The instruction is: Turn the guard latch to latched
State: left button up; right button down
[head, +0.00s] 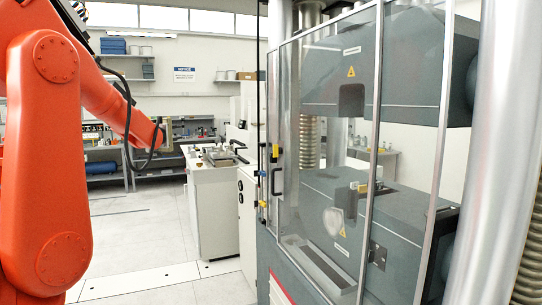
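The testing machine's clear guard door (328,110) stands in a metal frame in the right half of the head view. A black D-shaped handle (277,182) is on the door's left edge. Small yellow and black fittings (275,152) sit just above the handle, with more yellow pieces (262,204) on the post beside it. The guard latch seems to be among these fittings, but it is too small to tell which one it is or how it is turned. The guard looks closed. Neither of my grippers shows in this view.
Behind the guard are the grey upper crosshead (405,65) and the lower grey block (400,215). A thick metal column (495,150) stands at the far right. A white cabinet (215,210) with items on top stands left of the machine. The floor (150,235) in front is clear.

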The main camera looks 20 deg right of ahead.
aim_at(277, 150)
jog(key=i+z, duration=0.15)
jog(key=z, duration=0.25)
jog(key=i+j+z, duration=0.1)
jog(key=z, duration=0.35)
jog(key=i+j+z, duration=0.1)
jog(key=z, duration=0.3)
jog(key=i+j+z, duration=0.15)
jog(key=z, duration=0.25)
